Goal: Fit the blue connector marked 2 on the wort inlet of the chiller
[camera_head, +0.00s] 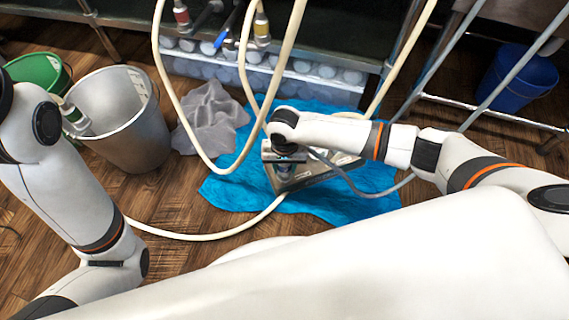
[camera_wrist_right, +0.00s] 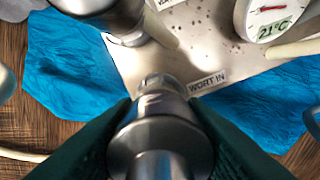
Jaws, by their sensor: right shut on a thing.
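The chiller (camera_head: 343,166) is a metal plate-like unit on a blue cloth. In the right wrist view its face carries a "WORT IN" label (camera_wrist_right: 208,83) beside a small metal inlet (camera_wrist_right: 158,83). My right gripper (camera_head: 285,157) is over the chiller's left end. Its dark fingers are shut on a shiny metal connector (camera_wrist_right: 160,140), which lines up with the inlet in the picture. I cannot tell whether they touch. A bit of blue shows on the connector (camera_head: 285,167) in the head view; no number can be read. My left gripper is out of view.
Pale hoses (camera_head: 205,160) loop around the chiller. A dial (camera_wrist_right: 268,18) reads 21°C. A grey bin (camera_head: 150,140) holding a green-banded connector (camera_head: 75,116) stands left. Red-banded (camera_head: 181,15) and yellow-banded (camera_head: 262,28) connectors hang behind. A blue bucket (camera_head: 515,78) stands far right.

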